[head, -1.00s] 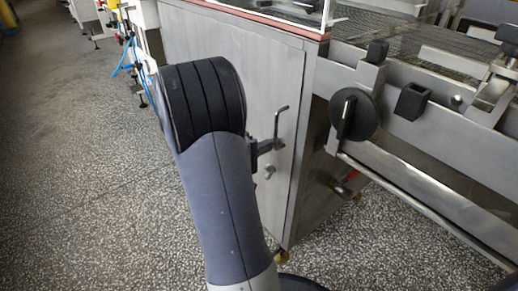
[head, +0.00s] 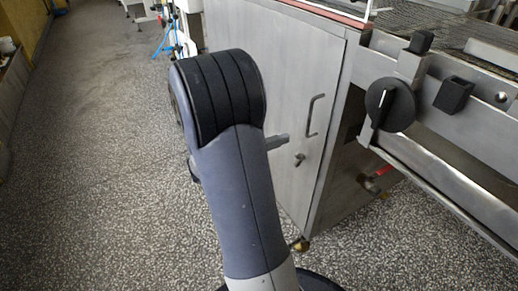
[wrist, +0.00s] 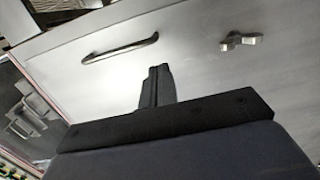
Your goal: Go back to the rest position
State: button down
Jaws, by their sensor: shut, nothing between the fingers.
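My gripper (wrist: 156,86) shows in the wrist view as dark fingers close together, with nothing between them. They point toward the grey metal cabinet door (wrist: 200,75). I cannot tell how far the fingertips are from the door. In the head view my own arm stands upright in the middle and hides most of the gripper. The same cabinet (head: 290,95) is behind and to the right of my arm there.
The cabinet has a bar handle (head: 314,115) and a small latch (head: 299,160). A conveyor frame with a black knob (head: 390,104) juts out at right, with a red-handled valve (head: 376,180) below. Speckled floor (head: 90,170) lies open at left.

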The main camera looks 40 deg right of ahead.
jog(key=p+v, duration=0.1)
jog(key=v, duration=0.5)
jog(key=shift+s+a, duration=0.15)
jog(key=shift+a, duration=0.15)
jog(key=shift+d, duration=0.15)
jog(key=b, duration=0.2)
send_near(312, 129)
jog(key=x, duration=0.4)
jog(key=shift+d, duration=0.2)
jog(key=shift+d+f, duration=0.1)
jog(key=shift+d, duration=0.4)
